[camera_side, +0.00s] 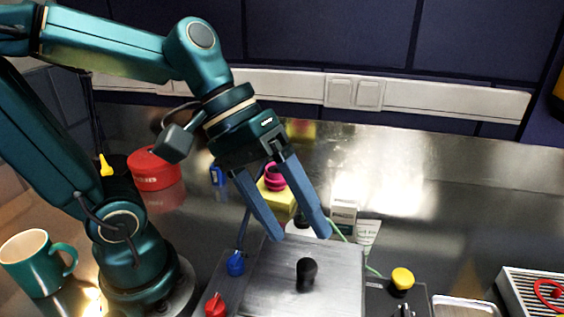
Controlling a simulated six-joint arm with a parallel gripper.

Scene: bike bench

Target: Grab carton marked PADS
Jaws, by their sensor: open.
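My gripper (299,231) is open and empty, its two blue fingers pointing down over the back edge of a grey metal plate. A small pale carton (344,211) stands just right of the right fingertip; its print is too small to read, so I cannot tell whether it says PADS. A yellow block or box (272,199) is behind the fingers, partly hidden by them, with a magenta ring-shaped thing (275,177) on top. No readable PADS mark shows.
A white tube (367,236) stands beside the pale carton. The metal plate (340,270) bears a black knob (307,272). Nearby are a yellow knob (402,280), blue knob (235,263) and red knob (215,305). A red tin (153,170) and teal mug (38,262) stand left.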

